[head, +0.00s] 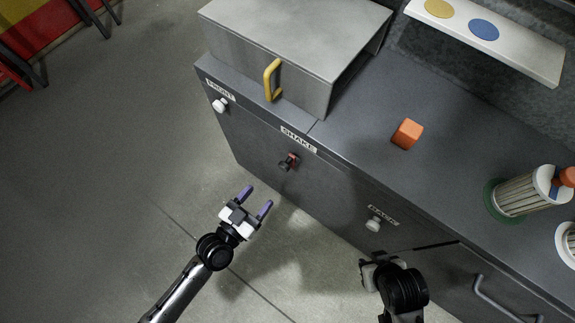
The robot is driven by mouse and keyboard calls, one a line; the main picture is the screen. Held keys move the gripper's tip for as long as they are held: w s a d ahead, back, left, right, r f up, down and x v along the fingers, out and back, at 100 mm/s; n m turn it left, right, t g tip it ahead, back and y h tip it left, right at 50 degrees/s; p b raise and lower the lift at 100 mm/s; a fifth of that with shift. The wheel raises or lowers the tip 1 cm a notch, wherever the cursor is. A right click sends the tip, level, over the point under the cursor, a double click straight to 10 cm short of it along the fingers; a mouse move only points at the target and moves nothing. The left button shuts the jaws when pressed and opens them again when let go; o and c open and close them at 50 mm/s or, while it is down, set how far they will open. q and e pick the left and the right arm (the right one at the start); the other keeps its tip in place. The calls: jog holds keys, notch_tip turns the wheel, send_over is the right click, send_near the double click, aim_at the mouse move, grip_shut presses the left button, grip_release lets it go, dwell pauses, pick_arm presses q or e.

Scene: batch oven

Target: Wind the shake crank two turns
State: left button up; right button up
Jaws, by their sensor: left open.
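A grey oven box (290,45) with a yellow handle (271,80) stands on the counter (372,105). White knobs (220,105) (374,224) sit on the cabinet front either side of the crank. An orange cube (407,134) and a ribbed basket (518,196) are on top.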

aim_at(282, 169)
pick_arm(q)
jog(key=b+x, duration=0.1)
jog(key=x, duration=0.6)
jog(key=b+x, duration=0.1)
jog(key=x, duration=0.5)
jog(key=shift+w+d+f, duration=0.15)
jog(key=shift+w+f, duration=0.1)
jog(key=shift+w, duration=0.15)
jog(key=c, duration=0.4)
grip_shut()
